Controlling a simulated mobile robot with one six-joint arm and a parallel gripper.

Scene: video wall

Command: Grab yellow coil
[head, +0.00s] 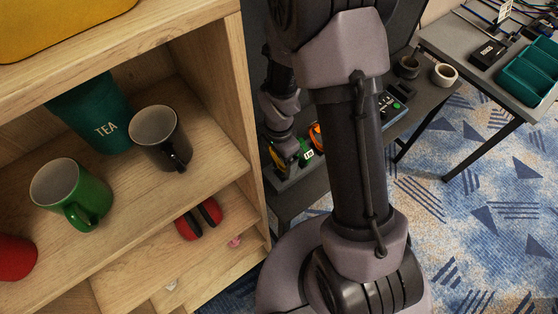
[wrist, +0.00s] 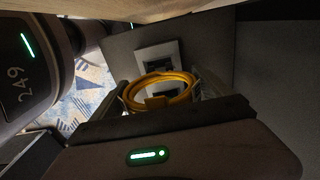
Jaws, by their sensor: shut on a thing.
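The yellow coil (wrist: 160,88) is a ring of yellow cable in the middle of the wrist view. It sits between the two fingers of my gripper (wrist: 162,97), which is shut on it. The near side of the coil bunches into a thicker yellow part, and its lower edge is hidden by the gripper body. In the head view, my arm covers most of the area around my gripper, and I cannot clearly make out the coil there.
A wooden shelf (head: 222,110) on the left holds a green mug (head: 65,190), a dark mug (head: 158,135), a teal TEA canister (head: 90,112) and red earmuffs (head: 198,220). A grey desk (head: 425,98) with tape rolls (head: 444,74) stands behind my arm. Patterned carpet on the right is clear.

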